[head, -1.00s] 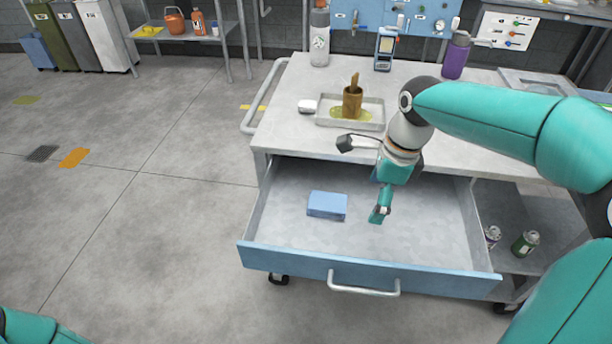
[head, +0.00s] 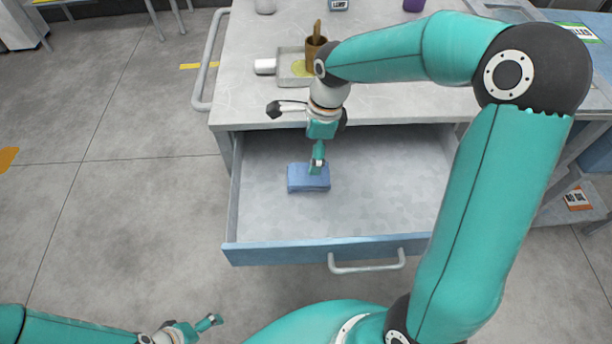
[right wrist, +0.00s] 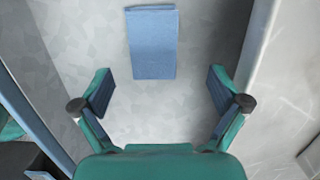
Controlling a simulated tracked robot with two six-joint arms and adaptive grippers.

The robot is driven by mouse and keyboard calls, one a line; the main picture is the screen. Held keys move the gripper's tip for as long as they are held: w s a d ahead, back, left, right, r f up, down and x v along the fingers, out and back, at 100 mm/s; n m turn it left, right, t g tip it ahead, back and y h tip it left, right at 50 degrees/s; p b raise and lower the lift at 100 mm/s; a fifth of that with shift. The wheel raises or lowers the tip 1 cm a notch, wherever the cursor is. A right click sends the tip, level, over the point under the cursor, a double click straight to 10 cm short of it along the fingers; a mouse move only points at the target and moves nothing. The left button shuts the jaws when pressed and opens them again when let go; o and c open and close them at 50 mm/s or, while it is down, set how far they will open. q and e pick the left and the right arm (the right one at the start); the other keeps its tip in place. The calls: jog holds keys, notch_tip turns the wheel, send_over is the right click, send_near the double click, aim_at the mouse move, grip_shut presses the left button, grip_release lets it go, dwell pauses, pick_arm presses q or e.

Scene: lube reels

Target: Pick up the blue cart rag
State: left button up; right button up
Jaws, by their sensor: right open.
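The blue cart rag (head: 308,182) lies folded in the open cart drawer (head: 385,190), towards its left side. My right gripper (head: 317,160) is over the rag's back edge in the head view. In the right wrist view the rag (right wrist: 152,45) lies flat ahead of my right gripper (right wrist: 160,92), whose fingers are spread wide with nothing between them. My left gripper (head: 210,322) is low at the left, outside the drawer and far from the rag; its jaws are too small to read.
The drawer front (head: 290,252) has a handle (head: 366,267). On the cart top (head: 250,98) are a tray (head: 290,78) holding a brown cup (head: 314,55), and a white item (head: 265,66). The rest of the drawer floor is bare.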

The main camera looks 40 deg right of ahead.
aim_at(308, 177)
jog(key=shift+a+f, duration=0.2)
jog(key=shift+f, duration=1.1)
jog(key=shift+a+f, duration=0.25)
jog(key=shift+f, duration=1)
jog(key=shift+a+f, duration=0.2)
jog(key=shift+f, duration=1.1)
jog(key=c, duration=1.2)
jog(key=shift+r, duration=0.1)
